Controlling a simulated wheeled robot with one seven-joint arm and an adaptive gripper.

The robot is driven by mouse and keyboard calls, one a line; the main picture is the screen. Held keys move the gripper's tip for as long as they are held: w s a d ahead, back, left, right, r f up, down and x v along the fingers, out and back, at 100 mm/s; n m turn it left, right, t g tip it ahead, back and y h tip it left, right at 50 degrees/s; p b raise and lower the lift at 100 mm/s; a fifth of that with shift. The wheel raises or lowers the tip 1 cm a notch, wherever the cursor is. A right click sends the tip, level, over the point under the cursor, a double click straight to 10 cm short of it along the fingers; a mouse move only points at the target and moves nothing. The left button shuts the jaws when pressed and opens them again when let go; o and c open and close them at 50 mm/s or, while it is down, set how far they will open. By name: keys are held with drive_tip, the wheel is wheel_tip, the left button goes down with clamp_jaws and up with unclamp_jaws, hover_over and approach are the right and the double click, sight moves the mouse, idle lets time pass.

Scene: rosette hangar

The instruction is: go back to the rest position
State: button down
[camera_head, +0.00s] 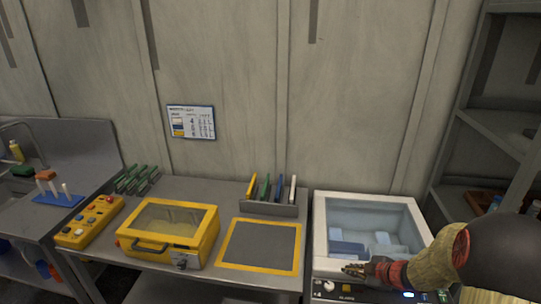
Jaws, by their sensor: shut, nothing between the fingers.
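My gripper (356,270) is at the lower right, in front of the open white chest (322,225). Its fingers point left, over or just before the chest's front rim; I cannot tell whether they touch it. The fingers are shut with nothing visible between them. My arm comes in from the right edge and hides the chest's front right corner.
The chest holds pale blue blocks (347,249). Left of it a table bears a yellow-framed mat (262,246), a rack of coloured boards (270,208), a yellow lidded box (170,232) and a button panel (90,222). Grey shelves (480,120) stand at the right.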

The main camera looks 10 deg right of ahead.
wheel_tip(320, 180, up, 21)
drive_tip(key=s+d+m+t+h, duration=0.1)
drive_tip(key=s+m+h, duration=0.1)
drive_tip(key=m+h, duration=0.5)
drive_tip(key=s+a+r+m+g+y, duration=0.1)
drive_tip(key=s+a+r+m+g, duration=0.1)
drive_tip(key=s+a, duration=0.6)
drive_tip(key=s+a+r+m+g+y, duration=0.1)
drive_tip(key=s+a+m, duration=0.3)
drive_tip(key=s+a, duration=0.5)
drive_tip(key=s+y, duration=0.1)
drive_tip(key=s, duration=0.7)
drive_tip(key=shift+s+a+r+m+g, duration=0.15)
drive_tip(key=shift+s+r+m+g, duration=0.2)
drive_tip(key=shift+m+g, duration=0.05)
